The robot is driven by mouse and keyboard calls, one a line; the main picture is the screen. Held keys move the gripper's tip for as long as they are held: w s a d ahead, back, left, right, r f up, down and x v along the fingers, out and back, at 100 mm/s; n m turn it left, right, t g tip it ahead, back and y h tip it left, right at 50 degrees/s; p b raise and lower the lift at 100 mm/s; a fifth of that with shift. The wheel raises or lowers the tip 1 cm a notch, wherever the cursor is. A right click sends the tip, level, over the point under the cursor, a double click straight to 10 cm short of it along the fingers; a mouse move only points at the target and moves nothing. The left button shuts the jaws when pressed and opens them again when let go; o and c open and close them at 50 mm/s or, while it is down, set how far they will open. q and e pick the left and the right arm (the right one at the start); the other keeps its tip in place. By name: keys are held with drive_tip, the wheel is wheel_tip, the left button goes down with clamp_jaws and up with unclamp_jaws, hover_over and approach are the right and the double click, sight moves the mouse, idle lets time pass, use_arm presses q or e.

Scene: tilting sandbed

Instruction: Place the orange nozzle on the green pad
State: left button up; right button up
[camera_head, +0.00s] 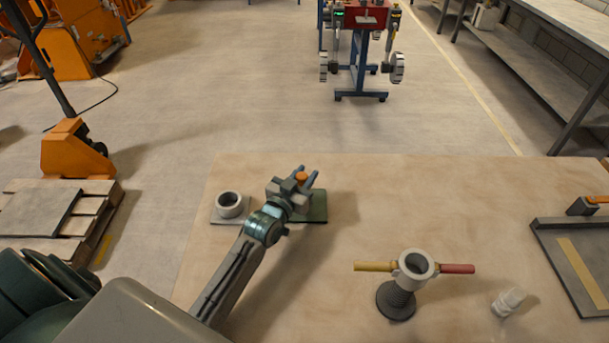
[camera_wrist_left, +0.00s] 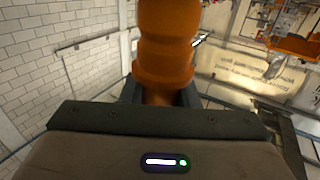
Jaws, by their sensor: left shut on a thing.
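My left gripper (camera_head: 306,179) is shut on the orange nozzle (camera_head: 301,176). In the head view the nozzle shows as a small orange spot between the fingers. In the left wrist view the orange nozzle (camera_wrist_left: 165,45) stands large between the jaws, its lower end hidden behind the gripper body. The green pad (camera_head: 318,208) lies on the table under and just right of the gripper, partly covered by it. I cannot tell whether the nozzle touches the pad. My right gripper is not in view.
A grey ring (camera_head: 229,204) sits on a pale pad left of the gripper. A ring-topped stand (camera_head: 397,299) with yellow and red handles stands right of centre. A white bottle (camera_head: 508,301) and a dark-framed tray (camera_head: 548,237) are farther right. The middle of the table (camera_head: 430,200) is clear.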

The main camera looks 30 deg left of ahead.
use_arm(q)
drive_tip(key=shift+w+f, duration=0.1)
drive_tip(key=shift+f, duration=0.35)
drive_tip(key=o, duration=1.1)
drive_tip(key=shift+c, duration=0.2)
drive_tip(key=shift+r, duration=0.5)
drive_tip(key=shift+s+p, duration=0.3)
drive_tip(key=s+b, duration=0.1)
drive_tip(key=s, duration=1)
drive_tip(key=shift+s+a+r, duration=0.15)
drive_tip(key=shift+s+a, duration=0.1)
drive_tip(key=shift+a, duration=0.1)
